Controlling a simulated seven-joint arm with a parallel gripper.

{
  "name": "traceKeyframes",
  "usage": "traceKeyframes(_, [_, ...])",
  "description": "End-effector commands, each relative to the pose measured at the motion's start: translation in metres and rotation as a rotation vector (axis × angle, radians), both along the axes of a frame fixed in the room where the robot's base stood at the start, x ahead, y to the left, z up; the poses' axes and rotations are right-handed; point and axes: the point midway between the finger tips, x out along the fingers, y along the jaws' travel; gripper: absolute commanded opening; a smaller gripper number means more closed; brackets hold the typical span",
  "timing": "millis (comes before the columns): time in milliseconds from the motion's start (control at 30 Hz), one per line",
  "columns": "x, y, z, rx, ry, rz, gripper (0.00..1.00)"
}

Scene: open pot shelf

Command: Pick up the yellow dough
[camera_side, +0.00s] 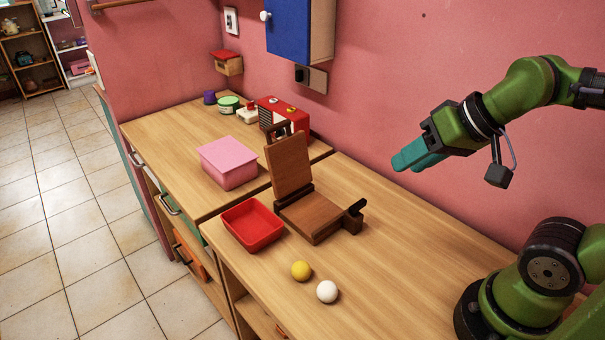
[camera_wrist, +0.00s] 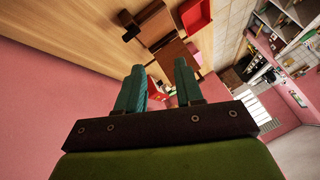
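The yellow dough (camera_side: 301,271) is a small ball on the wooden counter, beside a white ball (camera_side: 327,292) at its lower right. My gripper (camera_side: 401,163) is raised well above the counter, to the upper right of the dough and far from it. In the wrist view, its two teal fingers (camera_wrist: 159,70) stand apart with nothing between them. The dough does not show in the wrist view.
A red tray (camera_side: 252,225) and an open wooden press (camera_side: 318,215) with a dark handle stand behind the dough. A pink box (camera_side: 229,163) and a red machine (camera_side: 284,118) are farther back. The counter right of the balls is clear.

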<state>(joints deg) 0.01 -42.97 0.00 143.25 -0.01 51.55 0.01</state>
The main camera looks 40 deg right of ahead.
Motion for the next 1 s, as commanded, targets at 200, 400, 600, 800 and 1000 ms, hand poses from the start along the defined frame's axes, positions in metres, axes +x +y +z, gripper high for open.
traceKeyframes(200, [0.000,0.000,0.000,0.000,0.000,0.000,0.48])
traceKeyframes(400, [0.000,0.000,0.000,0.000,0.000,0.000,0.72])
traceKeyframes(600, [0.000,0.000,0.000,-0.001,0.000,0.001,0.72])
traceKeyframes(800, [0.008,0.019,-0.015,-0.007,0.081,0.078,0.72])
traceKeyframes(1000, [0.041,0.063,-0.033,-0.030,0.284,0.160,0.72])
